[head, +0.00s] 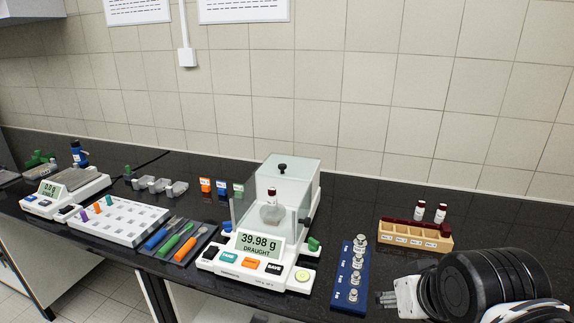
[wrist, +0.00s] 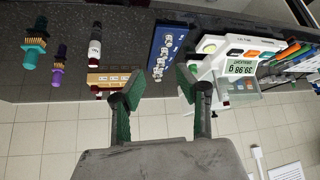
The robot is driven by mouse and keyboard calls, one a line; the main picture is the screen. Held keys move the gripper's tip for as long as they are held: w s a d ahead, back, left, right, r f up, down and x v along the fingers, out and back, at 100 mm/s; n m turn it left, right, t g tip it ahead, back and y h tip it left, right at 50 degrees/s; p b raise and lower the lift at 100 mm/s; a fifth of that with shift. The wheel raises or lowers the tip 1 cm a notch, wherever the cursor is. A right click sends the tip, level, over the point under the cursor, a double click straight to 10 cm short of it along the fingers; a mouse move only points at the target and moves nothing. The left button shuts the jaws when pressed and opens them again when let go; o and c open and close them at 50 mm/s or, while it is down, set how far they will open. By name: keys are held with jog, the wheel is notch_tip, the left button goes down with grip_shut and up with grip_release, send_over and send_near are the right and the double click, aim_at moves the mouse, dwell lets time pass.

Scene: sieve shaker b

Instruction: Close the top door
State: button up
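The balance (head: 255,270) stands mid-counter with a clear glass draught chamber (head: 297,185); its display (head: 258,243) reads 39.98 g and DRAUGHT. A pale top panel with a black knob (head: 282,168) is at the top of the chamber; I cannot tell how far it is open. A dark-red-capped vial (head: 271,196) shows inside, through the glass. The balance also shows, upside down, in the wrist view (wrist: 222,62). My gripper (wrist: 160,80) is open and empty, apart from the balance. In the head view it is at the lower right (head: 384,299).
A blue tray of metal weights (head: 340,288) and a wooden vial rack (head: 400,241) stand right of the balance. Tools on a dark mat (head: 204,252), a white tray (head: 120,233) and a second balance (head: 62,192) are left. A tiled wall (head: 350,90) rises behind.

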jog(key=w+r, duration=0.4)
jog(key=r, duration=0.1)
jog(key=shift+w+a+p, duration=0.2)
jog(key=shift+a+p, duration=0.15)
grip_shut()
jog(key=w+a+r+g+p, duration=0.15)
jog(key=w+r, duration=0.25)
jog(key=w, duration=0.4)
jog(key=w+a+r, duration=0.3)
jog(key=w+r, duration=0.2)
jog(key=w, duration=0.3)
jog(key=w+a+r+p, duration=0.15)
jog(key=w+r, duration=0.25)
jog(key=w, duration=0.4)
jog(key=n+g+p, duration=0.2)
jog(key=p, duration=0.2)
send_over(279, 162)
jog(key=s, duration=0.2)
jog(key=shift+y, duration=0.3)
notch_tip(279, 162, down, 14)
jog(key=shift+s+d, duration=0.15)
jog(key=shift+s+f, duration=0.15)
jog(key=shift+s, duration=0.05)
jog(key=shift+s+d+p, duration=0.15)
jog(key=shift+s+p, duration=0.25)
jog(key=shift+s, duration=0.55)
jog(key=shift+s+d+f, duration=0.1)
jog(key=shift+s+f, duration=0.2)
jog(key=shift+s, duration=0.45)
